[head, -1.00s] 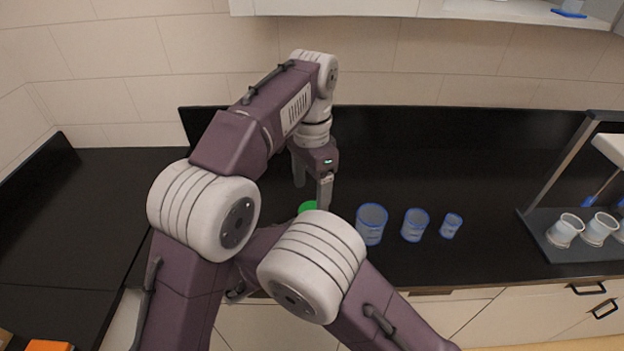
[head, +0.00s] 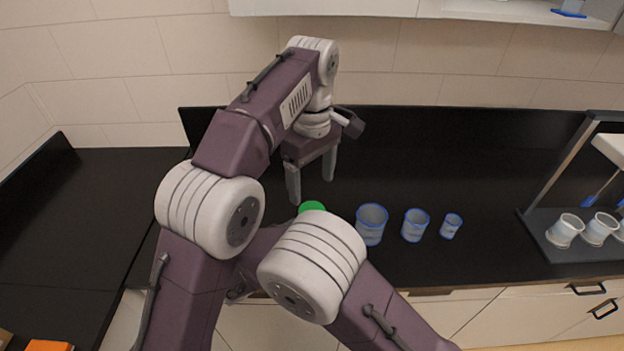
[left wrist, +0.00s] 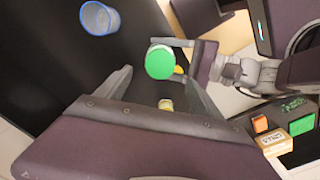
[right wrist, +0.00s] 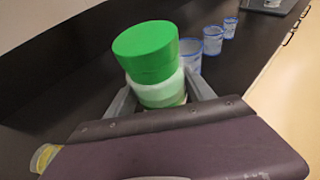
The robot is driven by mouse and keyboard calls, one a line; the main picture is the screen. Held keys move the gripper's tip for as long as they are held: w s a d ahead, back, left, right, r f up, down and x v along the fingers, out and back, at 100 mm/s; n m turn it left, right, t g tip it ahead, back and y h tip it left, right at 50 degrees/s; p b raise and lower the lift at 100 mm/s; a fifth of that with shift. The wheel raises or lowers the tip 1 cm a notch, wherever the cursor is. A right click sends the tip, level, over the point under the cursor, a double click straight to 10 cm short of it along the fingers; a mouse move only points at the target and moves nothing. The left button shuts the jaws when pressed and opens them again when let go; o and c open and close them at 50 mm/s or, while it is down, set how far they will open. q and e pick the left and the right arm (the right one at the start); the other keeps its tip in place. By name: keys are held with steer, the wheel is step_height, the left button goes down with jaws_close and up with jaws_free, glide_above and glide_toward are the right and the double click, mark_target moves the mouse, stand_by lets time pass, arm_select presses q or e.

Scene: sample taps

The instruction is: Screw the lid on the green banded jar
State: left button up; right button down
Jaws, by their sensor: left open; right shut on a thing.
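The green lid (right wrist: 145,45) sits on top of the jar (right wrist: 158,92), which has a pale body with a green band. My right gripper (right wrist: 162,98) is shut on the jar's body, with one finger on each side. In the head view only the lid's green top (head: 311,206) shows; my arm hides the jar and my right gripper. My left gripper (head: 311,190) is open above the lid, its fingers spread apart. The left wrist view shows the lid (left wrist: 160,62) beyond and between the open left fingers. Whether the lid is screwed tight cannot be told.
Blue-rimmed beakers (head: 371,224) stand in a row right of the jar on the black counter (head: 480,185). A small yellow-banded container (left wrist: 166,104) stands near the jar. A rack with white cups (head: 565,231) is far right. Small boxes (left wrist: 275,143) lie off to one side.

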arm_select(q)
step_height(320, 180, down, 8)
stand_by(0.5)
steer(key=c, duration=1.5)
